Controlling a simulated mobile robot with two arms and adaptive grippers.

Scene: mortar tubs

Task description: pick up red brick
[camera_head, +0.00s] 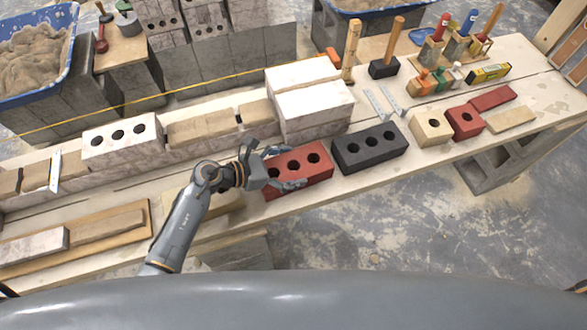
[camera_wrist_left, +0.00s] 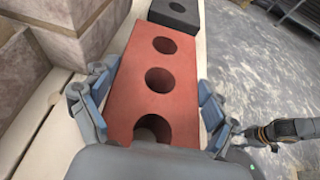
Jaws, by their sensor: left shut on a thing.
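The red brick (camera_head: 316,174) has three round holes and lies on the wooden bench near its front edge. My left gripper (camera_head: 286,182) is at its left end, shut on it. In the left wrist view the fingers of my left gripper (camera_wrist_left: 155,82) press on both long sides of the red brick (camera_wrist_left: 135,98), and the gripper body covers its near end. I see no clear gap under the brick. Part of my right arm with its gripper (camera_wrist_left: 240,138) shows at the lower right of the left wrist view; its fingers are too small to read.
A dark grey three-hole brick (camera_head: 368,149) stands just right of the red brick. A low brick wall with white blocks (camera_head: 315,103) runs behind it. A tan brick (camera_head: 431,127) and a smaller red block (camera_head: 465,122) sit further right. The floor in front is clear.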

